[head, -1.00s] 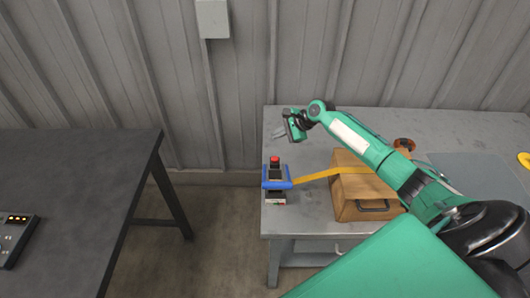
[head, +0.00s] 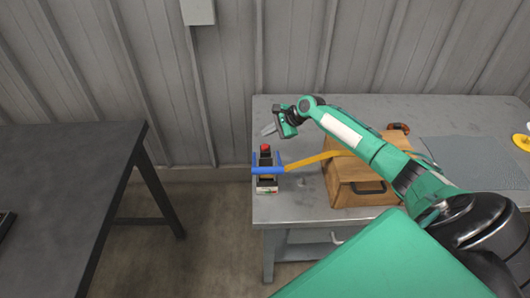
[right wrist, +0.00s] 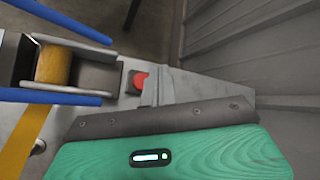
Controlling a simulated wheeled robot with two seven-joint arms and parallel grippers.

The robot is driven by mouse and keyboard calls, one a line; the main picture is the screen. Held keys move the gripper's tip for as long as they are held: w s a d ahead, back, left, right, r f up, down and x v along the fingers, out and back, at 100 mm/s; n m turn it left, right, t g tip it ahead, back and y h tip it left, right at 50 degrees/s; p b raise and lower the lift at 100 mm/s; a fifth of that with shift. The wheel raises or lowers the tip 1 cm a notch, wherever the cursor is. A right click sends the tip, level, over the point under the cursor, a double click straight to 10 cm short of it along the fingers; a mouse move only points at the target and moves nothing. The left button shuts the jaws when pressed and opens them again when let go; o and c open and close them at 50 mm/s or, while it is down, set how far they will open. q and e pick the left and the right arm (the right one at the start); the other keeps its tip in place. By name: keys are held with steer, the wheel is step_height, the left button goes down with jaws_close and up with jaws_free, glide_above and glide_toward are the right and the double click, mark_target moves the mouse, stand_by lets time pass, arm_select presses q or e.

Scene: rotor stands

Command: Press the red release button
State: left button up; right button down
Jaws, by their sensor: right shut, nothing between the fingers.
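The red button (head: 265,148) sits on top of a small dark device (head: 266,184) at the left end of the grey table. In the right wrist view the red button (right wrist: 138,80) shows right beside the fingers, which seem to cover its edge. I cannot tell whether they touch. My right gripper (head: 268,130) is just above and behind the button in the head view. Its fingers (right wrist: 153,90) are shut and empty. Blue bars (head: 268,170) cross the device below the button. My left gripper is not in view.
A yellow strap (head: 305,160) runs from the device to a wooden box (head: 345,190) on the grey table (head: 300,215). A grey mat (head: 460,150) lies farther right. A dark table (head: 70,190) stands at left, across a gap. A corrugated wall is behind.

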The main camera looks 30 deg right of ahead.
mark_target(268, 147)
steer(key=shift+f+b, duration=0.35)
steer(key=shift+f, duration=1.45)
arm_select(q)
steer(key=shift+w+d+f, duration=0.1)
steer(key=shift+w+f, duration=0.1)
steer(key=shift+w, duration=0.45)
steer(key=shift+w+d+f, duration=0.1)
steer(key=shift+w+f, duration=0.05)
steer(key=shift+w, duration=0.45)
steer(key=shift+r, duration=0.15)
arm_select(e)
steer(key=shift+f, duration=0.1)
steer(key=shift+f, duration=0.15)
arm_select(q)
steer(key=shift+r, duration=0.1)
arm_select(e)
steer(key=shift+f, duration=0.15)
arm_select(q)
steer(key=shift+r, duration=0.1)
arm_select(e)
steer(key=shift+f, duration=0.35)
